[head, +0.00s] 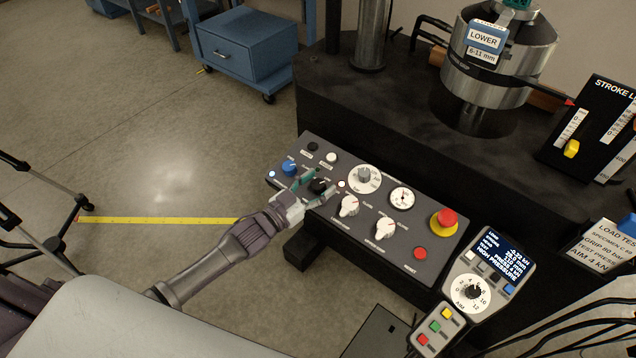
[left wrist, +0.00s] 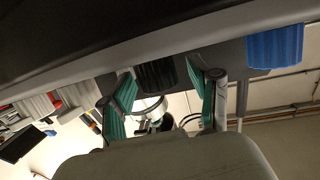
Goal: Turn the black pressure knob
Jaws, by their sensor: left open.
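The black knob (head: 318,186) is on the sloped control panel (head: 420,207), between a blue knob (head: 289,167) and a small white lamp. My left gripper (head: 312,188) is open at the panel, with one finger on each side of the black knob. The left wrist view shows the ribbed black knob (left wrist: 157,75) between the open green-padded fingers (left wrist: 163,98), and a blue knob (left wrist: 275,48) off to the right. I cannot tell whether the pads touch the knob. My right gripper is not in view.
The panel also carries white knobs (head: 349,206), a white dial (head: 364,178), a gauge (head: 401,198) and a red emergency button (head: 445,218). A handheld display unit (head: 487,262) stands at the lower right. A blue cabinet (head: 245,45) stands behind.

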